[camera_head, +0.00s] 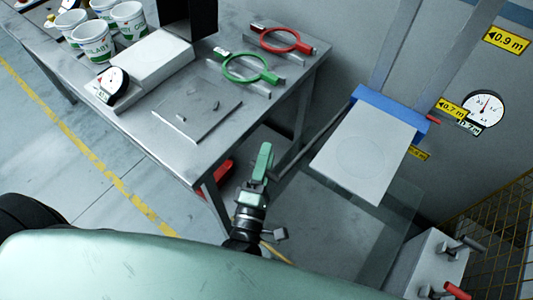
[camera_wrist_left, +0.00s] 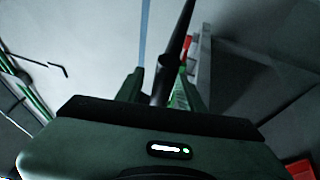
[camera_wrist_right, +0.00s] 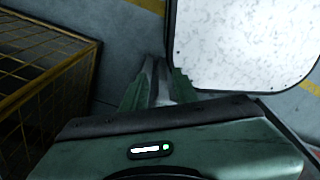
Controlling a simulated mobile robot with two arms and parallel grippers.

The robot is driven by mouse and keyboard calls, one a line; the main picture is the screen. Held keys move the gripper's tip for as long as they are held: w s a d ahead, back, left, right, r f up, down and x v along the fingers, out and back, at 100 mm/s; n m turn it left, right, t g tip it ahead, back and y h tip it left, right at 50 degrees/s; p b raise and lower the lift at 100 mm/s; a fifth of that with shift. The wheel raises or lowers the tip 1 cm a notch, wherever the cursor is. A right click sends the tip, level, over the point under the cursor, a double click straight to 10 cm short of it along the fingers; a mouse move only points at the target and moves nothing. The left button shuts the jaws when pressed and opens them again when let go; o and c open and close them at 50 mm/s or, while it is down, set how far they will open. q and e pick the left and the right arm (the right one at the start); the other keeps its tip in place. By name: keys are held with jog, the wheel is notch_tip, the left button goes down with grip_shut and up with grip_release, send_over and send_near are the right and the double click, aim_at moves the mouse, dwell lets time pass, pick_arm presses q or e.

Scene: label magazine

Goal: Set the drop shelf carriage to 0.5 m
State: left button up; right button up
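The drop shelf carriage has a blue crossbar (camera_head: 385,108) on two grey rails and a pale shelf plate (camera_head: 362,152) with a faint circle. A small red pointer (camera_head: 433,119) at its right end is just below the yellow 0.7 m label (camera_head: 452,109). My left gripper (camera_head: 263,160) is left of the plate, at the lower end of a dark rod (camera_head: 305,142) running up to the carriage. In the left wrist view the rod (camera_wrist_left: 178,45) passes between my fingers (camera_wrist_left: 160,88), which look closed on it. My right gripper (camera_wrist_right: 157,85) shows only in its wrist view; its finger gap is unclear.
The 0.9 m label (camera_head: 506,40) is higher; a lower one (camera_head: 419,153) is partly hidden. A round gauge (camera_head: 483,108) is on the wall. A table (camera_head: 150,135) with cups and green and red rings is left. A yellow mesh (camera_head: 500,225) and a box with levers (camera_head: 425,265) are right.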

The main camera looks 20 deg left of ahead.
pick_arm(q)
grip_shut()
dwell(1.5)
